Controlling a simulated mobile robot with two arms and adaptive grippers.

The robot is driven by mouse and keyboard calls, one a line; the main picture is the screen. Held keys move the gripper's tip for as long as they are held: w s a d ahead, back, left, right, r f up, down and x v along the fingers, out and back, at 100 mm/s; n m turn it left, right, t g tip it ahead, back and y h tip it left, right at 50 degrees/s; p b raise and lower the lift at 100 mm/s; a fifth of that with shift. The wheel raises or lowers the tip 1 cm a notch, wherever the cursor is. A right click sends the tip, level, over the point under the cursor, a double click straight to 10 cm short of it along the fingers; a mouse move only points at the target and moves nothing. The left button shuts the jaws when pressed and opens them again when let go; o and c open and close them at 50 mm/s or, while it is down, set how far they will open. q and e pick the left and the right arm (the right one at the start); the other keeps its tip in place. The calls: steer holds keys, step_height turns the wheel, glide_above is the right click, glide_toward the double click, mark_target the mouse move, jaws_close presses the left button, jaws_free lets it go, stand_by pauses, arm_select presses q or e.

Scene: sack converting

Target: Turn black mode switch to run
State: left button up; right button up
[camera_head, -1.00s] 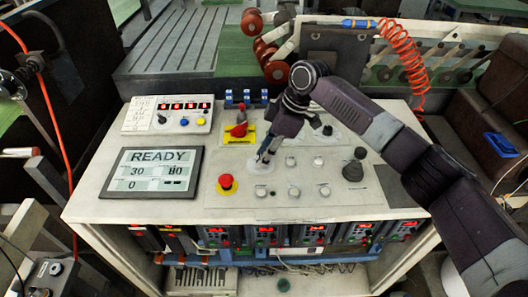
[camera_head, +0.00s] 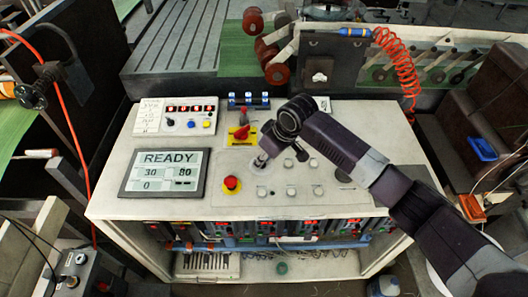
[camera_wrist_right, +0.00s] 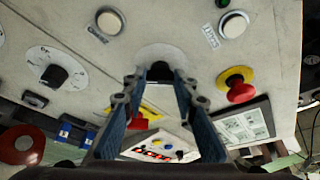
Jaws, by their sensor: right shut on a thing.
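The black mode switch (camera_wrist_right: 160,72) is a small dark knob on a pale round plate in the right wrist view. My right gripper (camera_wrist_right: 160,84) has its two blue-grey fingers on either side of this knob and is shut on it. In the head view my right gripper (camera_head: 262,159) reaches down to the panel just right of the red emergency stop, and its fingers hide most of the switch. The knob's pointing direction and the plate's lettering are not readable. The display (camera_head: 164,172) reads READY, 30, 80 and 0. My left gripper is not in view.
A red emergency stop (camera_head: 231,184) sits close left of the fingers. A red rotary switch (camera_head: 241,132) on a yellow plate stands behind them. White push buttons (camera_head: 291,191) are to the right. A black dial (camera_wrist_right: 55,75) with a scale shows in the wrist view.

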steer(key=shift+r+m, duration=0.15)
steer(key=shift+m, duration=0.25)
steer(key=shift+p, duration=0.3)
steer(key=o, duration=1.2)
steer(key=shift+c, duration=0.2)
steer(key=v, duration=1.1)
steer(key=shift+s+r, duration=0.25)
steer(key=shift+r, duration=0.1)
